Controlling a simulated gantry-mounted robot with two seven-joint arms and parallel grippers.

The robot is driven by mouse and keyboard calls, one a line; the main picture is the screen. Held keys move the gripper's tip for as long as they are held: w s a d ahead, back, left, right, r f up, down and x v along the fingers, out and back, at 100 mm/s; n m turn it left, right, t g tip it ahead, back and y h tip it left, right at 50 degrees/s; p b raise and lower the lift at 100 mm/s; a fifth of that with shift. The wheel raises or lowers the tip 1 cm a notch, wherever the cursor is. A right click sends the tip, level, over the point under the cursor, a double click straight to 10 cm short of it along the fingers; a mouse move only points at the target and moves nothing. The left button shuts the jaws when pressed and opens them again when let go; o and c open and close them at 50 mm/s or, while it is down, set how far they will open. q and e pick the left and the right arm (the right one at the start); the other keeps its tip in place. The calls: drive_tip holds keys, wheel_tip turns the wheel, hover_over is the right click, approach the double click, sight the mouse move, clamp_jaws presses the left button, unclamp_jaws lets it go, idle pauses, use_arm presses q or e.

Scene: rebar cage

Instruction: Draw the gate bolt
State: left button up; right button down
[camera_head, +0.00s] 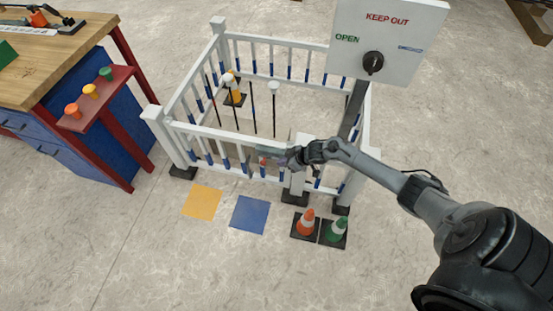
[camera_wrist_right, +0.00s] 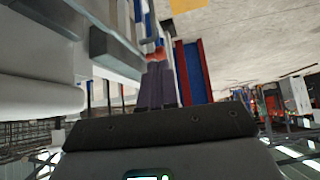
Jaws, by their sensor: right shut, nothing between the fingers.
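A white fence pen (camera_head: 225,133) with blue-banded bars stands on the floor. My right gripper (camera_head: 287,158) is at its front top rail, beside the front post. In the right wrist view, its two fingers (camera_wrist_right: 157,85) are shut with nothing between them. A small red part (camera_wrist_right: 155,54) shows just past the fingertips, and a grey bar (camera_wrist_right: 115,52) lies along the white rail left of them. The red part may belong to the gate bolt; I cannot tell. In the head view, the gripper partly hides this spot. My left gripper is not in view.
A sign panel (camera_head: 405,30) with a black knob (camera_head: 373,63) rises behind my right arm. Orange (camera_head: 306,222) and green (camera_head: 338,230) cones stand before the pen. Yellow (camera_head: 202,202) and blue (camera_head: 249,215) floor squares lie nearby. A workbench (camera_head: 60,60) stands left.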

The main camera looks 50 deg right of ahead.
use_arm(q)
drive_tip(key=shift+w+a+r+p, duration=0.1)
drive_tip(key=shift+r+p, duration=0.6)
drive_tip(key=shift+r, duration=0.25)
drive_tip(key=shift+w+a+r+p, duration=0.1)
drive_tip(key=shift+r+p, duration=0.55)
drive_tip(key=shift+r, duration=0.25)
use_arm(e)
drive_tip(key=v, duration=0.6)
drive_tip(key=shift+r, duration=0.2)
